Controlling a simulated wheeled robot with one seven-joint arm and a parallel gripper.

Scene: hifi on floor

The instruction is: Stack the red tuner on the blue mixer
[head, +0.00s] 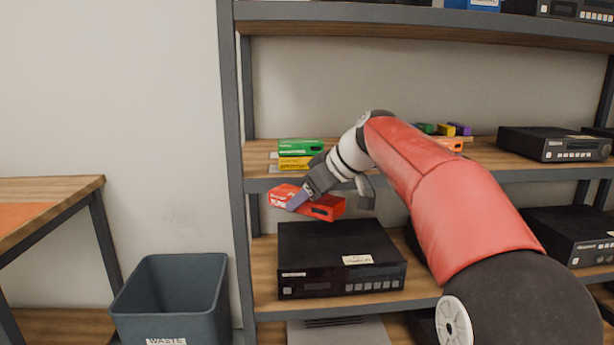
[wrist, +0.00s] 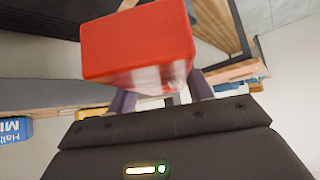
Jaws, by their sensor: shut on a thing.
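The red tuner (head: 325,208) is a small red box held in front of the shelving, below the middle shelf's front edge and above a black device. My gripper (head: 310,199) is shut on it, with a purple-tipped finger across its near side. In the wrist view the red tuner (wrist: 138,45) fills the upper middle, between the purple fingers. A blue box with lettering starting "MI" (wrist: 14,131) is cut off at the left of the wrist view and looks like the blue mixer. In the head view a blue box (head: 484,4) shows at the top shelf's edge; I cannot tell if it is the same one.
A green box (head: 300,146) lies on a yellow box (head: 296,162) at the middle shelf's left end. A black device (head: 340,262) stands on the shelf below. More black devices (head: 555,144) are at right. A waste bin (head: 172,300) stands left of the shelving.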

